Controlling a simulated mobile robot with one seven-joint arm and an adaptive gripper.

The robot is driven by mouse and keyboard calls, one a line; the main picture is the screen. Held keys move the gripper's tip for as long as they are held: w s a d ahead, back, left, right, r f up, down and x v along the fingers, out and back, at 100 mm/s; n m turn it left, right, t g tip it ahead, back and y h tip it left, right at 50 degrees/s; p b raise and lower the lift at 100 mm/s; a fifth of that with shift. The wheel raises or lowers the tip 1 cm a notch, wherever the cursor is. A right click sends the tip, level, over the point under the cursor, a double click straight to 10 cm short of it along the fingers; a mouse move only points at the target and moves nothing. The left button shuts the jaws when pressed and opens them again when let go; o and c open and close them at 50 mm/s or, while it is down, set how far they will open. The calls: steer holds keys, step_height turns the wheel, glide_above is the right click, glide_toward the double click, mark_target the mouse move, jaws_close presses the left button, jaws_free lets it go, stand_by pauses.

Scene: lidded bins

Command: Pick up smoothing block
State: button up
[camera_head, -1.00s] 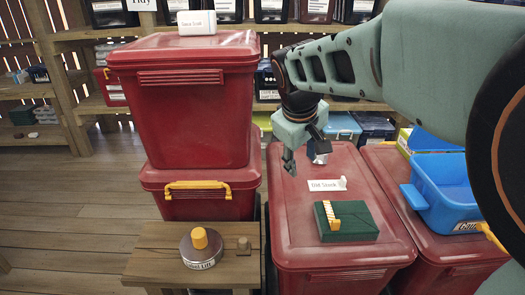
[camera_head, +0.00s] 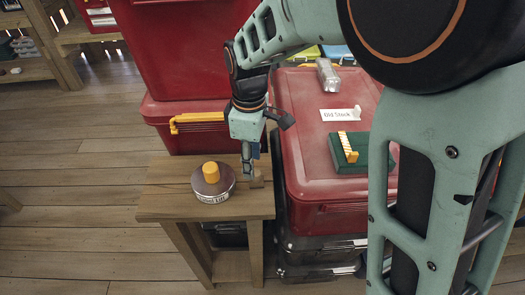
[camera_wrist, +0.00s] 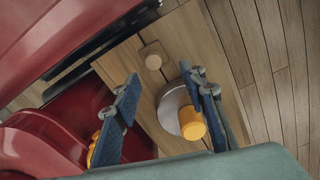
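A small wooden block with a round knob, which looks like the smoothing block (camera_head: 257,181), sits near the right edge of a low wooden table (camera_head: 160,205). In the wrist view the block (camera_wrist: 152,58) lies just beyond the fingertips, between their lines. My gripper (camera_head: 248,165) points down over the table at the block, partly covering it in the head view. In the wrist view my gripper (camera_wrist: 162,82) has its two fingers wide apart with nothing between the tips. I cannot tell how high the tips are above the block.
A round grey tin with a yellow knob (camera_head: 212,178) stands left of the block, close to one finger. A red lidded bin (camera_head: 300,130) stands right of the table, carrying a green box (camera_head: 375,160) and an "Old Stock" sign (camera_head: 340,115). Stacked red bins (camera_head: 170,60) rise behind.

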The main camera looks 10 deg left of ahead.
mark_target(256, 173)
steer(key=shift+w+d+f, duration=0.15)
steer(key=shift+f, duration=0.85)
steer(key=shift+w+d+f, duration=0.1)
steer(key=shift+d+f, duration=0.05)
steer(key=shift+f, duration=0.9)
steer(key=shift+w+d+f, duration=0.15)
steer(key=shift+f, duration=0.85)
steer(key=shift+c, duration=0.7)
jaws_close()
